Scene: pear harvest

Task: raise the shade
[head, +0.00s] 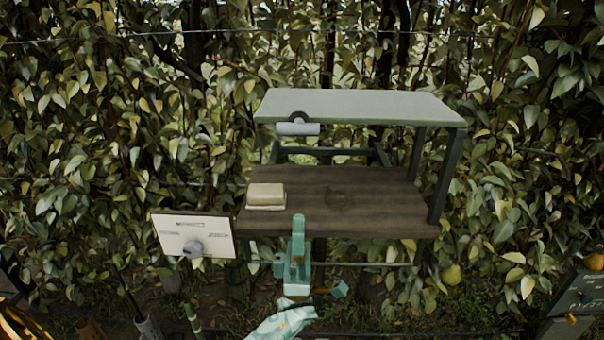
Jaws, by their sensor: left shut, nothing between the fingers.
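The shade (365,105) looks like a flat pale grey-green panel above a brown wooden shelf. A light grey cylindrical handle (297,129) hangs from a dark bracket at its front left edge. My left gripper (298,222) is teal and shut, with nothing held. It is in front of the shelf's front edge, below the handle in the picture and apart from it. My right gripper is not in view.
A cream block (266,195) lies at the left of the wooden shelf (350,198). A white panel with a grey knob (180,232) stands left of the shelf. Dark posts (446,178) are at the right. A pear (452,275) hangs at lower right. Dense foliage surrounds the stand.

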